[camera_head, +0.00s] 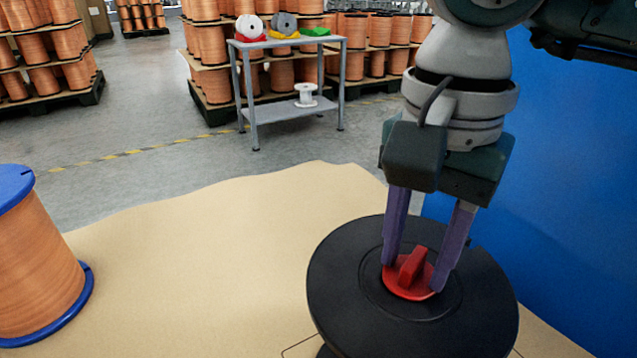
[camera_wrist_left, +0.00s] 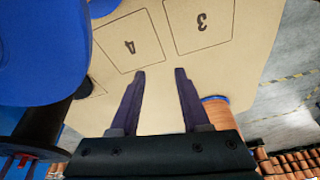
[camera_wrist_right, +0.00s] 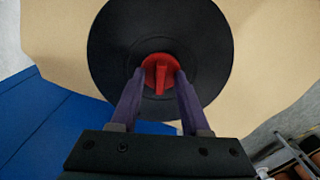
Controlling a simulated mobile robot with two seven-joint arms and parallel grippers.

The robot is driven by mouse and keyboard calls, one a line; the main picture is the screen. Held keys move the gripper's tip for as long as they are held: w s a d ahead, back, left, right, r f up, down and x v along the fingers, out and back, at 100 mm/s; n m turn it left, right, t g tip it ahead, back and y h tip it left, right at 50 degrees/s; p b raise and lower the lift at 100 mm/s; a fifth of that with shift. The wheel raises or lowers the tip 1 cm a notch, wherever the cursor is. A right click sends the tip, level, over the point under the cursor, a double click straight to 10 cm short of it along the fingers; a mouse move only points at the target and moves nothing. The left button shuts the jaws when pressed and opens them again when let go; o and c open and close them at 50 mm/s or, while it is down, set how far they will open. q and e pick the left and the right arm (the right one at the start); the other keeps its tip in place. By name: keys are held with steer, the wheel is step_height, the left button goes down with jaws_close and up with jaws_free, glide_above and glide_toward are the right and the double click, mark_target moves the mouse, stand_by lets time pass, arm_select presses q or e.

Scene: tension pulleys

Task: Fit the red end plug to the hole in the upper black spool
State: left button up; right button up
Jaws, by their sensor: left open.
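The red end plug (camera_head: 405,274), a round disc with a raised bar, is at the middle of the upper black spool's (camera_head: 340,290) top face. It also shows in the right wrist view (camera_wrist_right: 161,72). My right gripper (camera_head: 413,278) points down, with its purple fingertips at opposite edges of the disc and the bar between them, shut on the plug. The plug covers the hole, and I cannot tell how deep it sits. My left gripper (camera_wrist_left: 160,72) is open and empty over the beige surface, outside the head view.
An orange spool with blue flanges (camera_head: 35,262) stands at the left of the beige surface (camera_head: 215,260). A blue panel (camera_head: 575,190) is close on the right. A grey table (camera_head: 290,44) with small spools and pallets of orange spools stand behind.

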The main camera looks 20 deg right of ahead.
steer(key=shift+r, duration=0.1)
step_height(320, 180, up, 10)
steer(key=p, duration=0.3)
stand_by(0.5)
